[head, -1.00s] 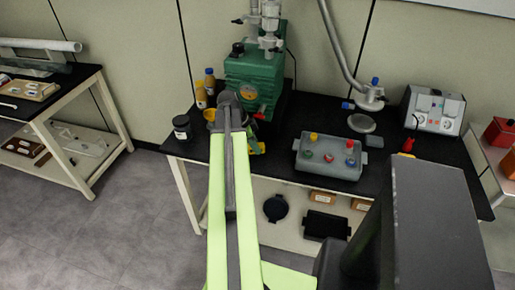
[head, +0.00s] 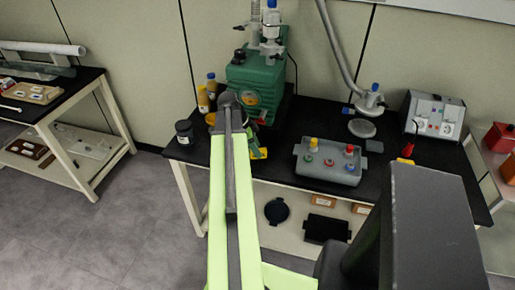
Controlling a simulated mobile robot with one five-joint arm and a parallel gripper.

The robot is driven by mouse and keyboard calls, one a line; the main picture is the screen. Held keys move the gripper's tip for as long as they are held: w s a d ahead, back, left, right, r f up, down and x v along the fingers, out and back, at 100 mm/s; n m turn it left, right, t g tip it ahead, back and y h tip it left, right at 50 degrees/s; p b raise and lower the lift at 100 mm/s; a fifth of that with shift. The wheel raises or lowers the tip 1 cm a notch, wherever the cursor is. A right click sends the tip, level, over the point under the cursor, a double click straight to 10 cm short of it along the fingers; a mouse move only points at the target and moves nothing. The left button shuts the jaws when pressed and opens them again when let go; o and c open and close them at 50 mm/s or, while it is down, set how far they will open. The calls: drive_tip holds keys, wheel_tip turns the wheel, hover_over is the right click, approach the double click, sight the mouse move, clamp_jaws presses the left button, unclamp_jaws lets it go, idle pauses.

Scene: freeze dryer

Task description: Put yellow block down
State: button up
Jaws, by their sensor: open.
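My arm (head: 229,200) reaches up over the black bench, its far end in front of the green freeze dryer (head: 257,80). My gripper's fingers cannot be made out and seem hidden behind the arm. A small yellow piece (head: 258,153), perhaps the yellow block, shows just right of the arm near the bench's front edge, beside a darker green part. I cannot tell whether it touches the bench or my gripper.
A grey tray (head: 328,170) with coloured stoppers stands right of the arm. A dark jar (head: 184,132) and yellow bottles (head: 203,99) stand to its left. A grey control box (head: 432,115) is at the right. Some black bench (head: 285,130) between dryer and tray is clear.

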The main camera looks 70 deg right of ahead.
drive_tip(key=p+v, duration=0.8)
drive_tip(key=v, duration=0.2)
drive_tip(key=w+a+f+n+t, duration=0.1)
drive_tip(key=w+a+n+t, duration=0.2)
drive_tip(key=w+a+n, duration=2.15)
drive_tip(key=w+a, duration=0.1)
drive_tip(key=a, duration=0.8)
drive_tip(key=w+a+n+y, duration=0.1)
drive_tip(key=w+a+n, duration=0.2)
drive_tip(key=a, duration=0.9)
drive_tip(key=w+a+n+t+y, duration=0.1)
drive_tip(key=w+a+n, duration=0.2)
drive_tip(key=a, duration=0.8)
drive_tip(key=shift+w+a+f, duration=0.2)
drive_tip(key=shift+f, duration=0.15)
